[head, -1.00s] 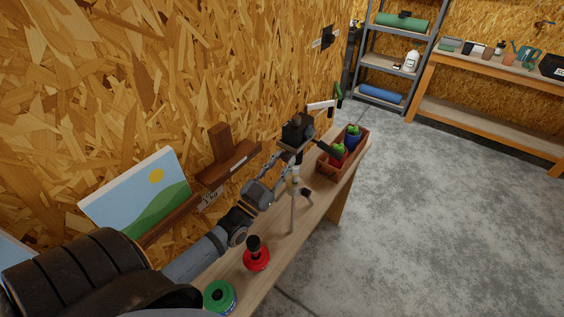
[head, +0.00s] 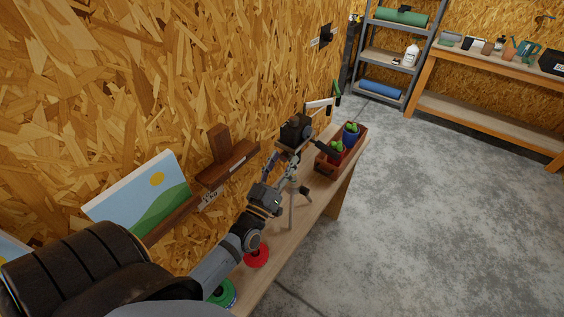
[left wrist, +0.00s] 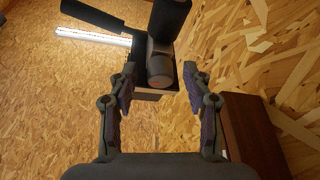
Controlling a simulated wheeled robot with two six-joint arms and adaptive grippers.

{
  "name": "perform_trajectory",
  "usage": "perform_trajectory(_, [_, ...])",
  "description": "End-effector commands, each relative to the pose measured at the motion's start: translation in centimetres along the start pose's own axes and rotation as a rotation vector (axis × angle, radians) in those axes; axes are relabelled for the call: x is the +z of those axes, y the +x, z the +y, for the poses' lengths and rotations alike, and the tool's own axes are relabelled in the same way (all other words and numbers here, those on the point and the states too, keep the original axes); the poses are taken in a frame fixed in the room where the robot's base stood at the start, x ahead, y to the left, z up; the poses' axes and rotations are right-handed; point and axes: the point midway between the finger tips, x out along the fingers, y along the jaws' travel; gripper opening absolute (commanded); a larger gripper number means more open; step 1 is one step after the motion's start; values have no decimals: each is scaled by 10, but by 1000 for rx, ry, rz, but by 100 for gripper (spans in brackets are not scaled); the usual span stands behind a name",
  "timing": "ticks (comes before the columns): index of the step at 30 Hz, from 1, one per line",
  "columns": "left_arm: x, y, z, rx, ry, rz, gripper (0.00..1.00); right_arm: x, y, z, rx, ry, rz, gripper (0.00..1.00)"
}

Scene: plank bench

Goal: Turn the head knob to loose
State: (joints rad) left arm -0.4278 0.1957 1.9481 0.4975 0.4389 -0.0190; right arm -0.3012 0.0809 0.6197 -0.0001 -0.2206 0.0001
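A small tripod (head: 293,190) stands on the plank bench, partly hidden by my left arm. Its dark head (head: 296,131) is on top, with a black handle reaching right. In the left wrist view, the head (left wrist: 170,20) is at the top centre, and a grey round knob (left wrist: 160,69) with a reddish end faces the camera. My left gripper (head: 280,163) is at the near left side of the head. In the left wrist view, the left gripper (left wrist: 160,78) has its fingers apart, one either side of the knob, with gaps visible. My right gripper is out of view.
A wooden crate (head: 328,167) with potted plants stands right of the tripod. A red object (head: 257,257) and a green one (head: 226,294) are on the bench's near end. A wall shelf (head: 228,164) and a landscape picture (head: 140,195) are on the left.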

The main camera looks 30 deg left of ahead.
Motion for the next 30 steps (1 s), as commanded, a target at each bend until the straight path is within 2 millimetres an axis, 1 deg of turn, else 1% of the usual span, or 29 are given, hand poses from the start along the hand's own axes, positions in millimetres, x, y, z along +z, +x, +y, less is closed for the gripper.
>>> perform_trajectory(5, [0, -2, 0, 0, 1, -1, 50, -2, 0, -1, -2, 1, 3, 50])
perform_trajectory(8, [1, -13, -1, -2, 2, -3, 50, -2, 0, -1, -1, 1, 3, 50])
perform_trajectory(11, [1, -35, 0, -2, 1, -6, 50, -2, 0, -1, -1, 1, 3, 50])
perform_trajectory(15, [2, -70, 0, -2, 2, -6, 50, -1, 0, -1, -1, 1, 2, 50])
perform_trajectory(18, [2, -92, 0, -2, 1, -5, 50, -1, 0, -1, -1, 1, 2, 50])
perform_trajectory(21, [1, -107, 0, -2, 0, -3, 50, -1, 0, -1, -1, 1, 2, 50])
perform_trajectory(25, [1, -118, 0, 0, 0, -1, 50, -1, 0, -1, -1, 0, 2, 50])
perform_trajectory(30, [1, -120, 0, 0, 0, 0, 50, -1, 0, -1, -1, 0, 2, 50])
